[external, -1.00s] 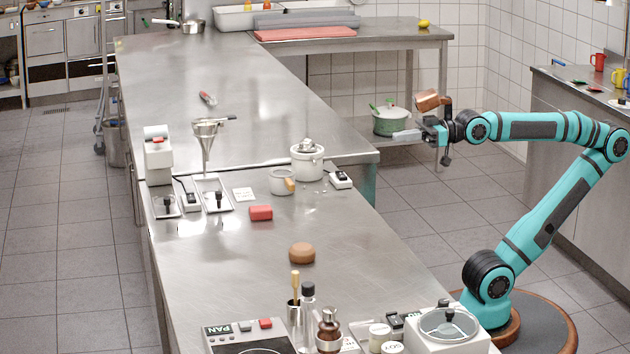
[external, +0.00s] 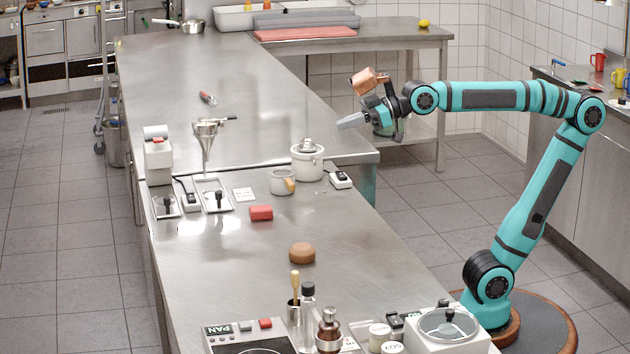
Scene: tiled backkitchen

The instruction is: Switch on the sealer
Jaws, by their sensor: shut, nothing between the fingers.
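I cannot tell for sure which device is the sealer. A white upright unit with a red part on its front (external: 158,160) stands at the left edge of the counter. A small white switch box with a black rocker (external: 188,195) sits just right of it. Another such switch box (external: 341,180) lies by the white lidded pot. The positions of the rockers are too small to read. My gripper (external: 350,121) is shut and empty, in the air above the right side of the counter, apart from all of these.
A metal funnel on a stand (external: 206,145), a white lidded pot (external: 307,163), a red block (external: 261,213) and a brown round thing (external: 302,253) stand on the counter. Bottles, jars and a hotplate (external: 250,346) crowd the near end. The counter's middle has free room.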

